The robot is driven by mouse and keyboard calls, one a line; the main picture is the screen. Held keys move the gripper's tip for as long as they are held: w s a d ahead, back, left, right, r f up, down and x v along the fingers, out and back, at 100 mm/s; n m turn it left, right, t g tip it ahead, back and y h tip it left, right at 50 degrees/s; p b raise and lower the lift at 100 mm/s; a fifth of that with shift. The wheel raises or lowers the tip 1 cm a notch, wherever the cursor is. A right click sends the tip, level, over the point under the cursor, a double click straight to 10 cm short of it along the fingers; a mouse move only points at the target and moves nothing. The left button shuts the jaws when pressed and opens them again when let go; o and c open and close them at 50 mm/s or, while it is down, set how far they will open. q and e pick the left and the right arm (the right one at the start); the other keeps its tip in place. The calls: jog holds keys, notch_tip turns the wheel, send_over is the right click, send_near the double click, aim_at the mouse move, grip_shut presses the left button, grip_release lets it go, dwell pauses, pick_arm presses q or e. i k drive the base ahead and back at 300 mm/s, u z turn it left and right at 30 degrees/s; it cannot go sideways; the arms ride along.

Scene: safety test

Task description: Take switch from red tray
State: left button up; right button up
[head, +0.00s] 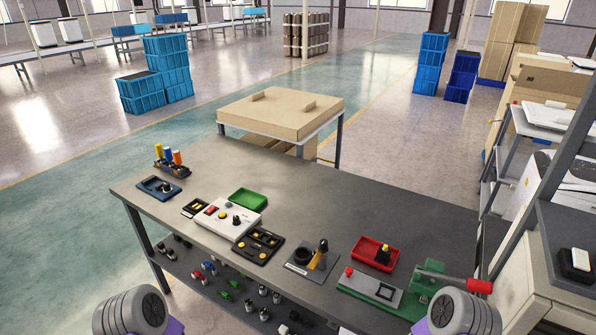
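The red tray (365,247) lies on the right part of the grey worktable (290,190), near its front edge. A small switch (384,254) with a black top and some yellow at its base sits inside the tray, toward its right side. Two grey rounded parts of my arms show at the bottom left and bottom right edges. Neither of my grippers shows in the head view, so I cannot see whether they are open or shut. Nothing is seen touching the switch or the tray.
A green press with a red handle (466,284) stands right of and in front of the red tray. A fixture with a yellow lever (318,256) is to its left. A white control box (229,218), green tray (248,198) and black tray (270,236) lie farther left. The table behind is clear.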

aim_at(382, 256)
jog(key=z, duration=1)
jog(key=k, duration=1.15)
jog(key=u, duration=1)
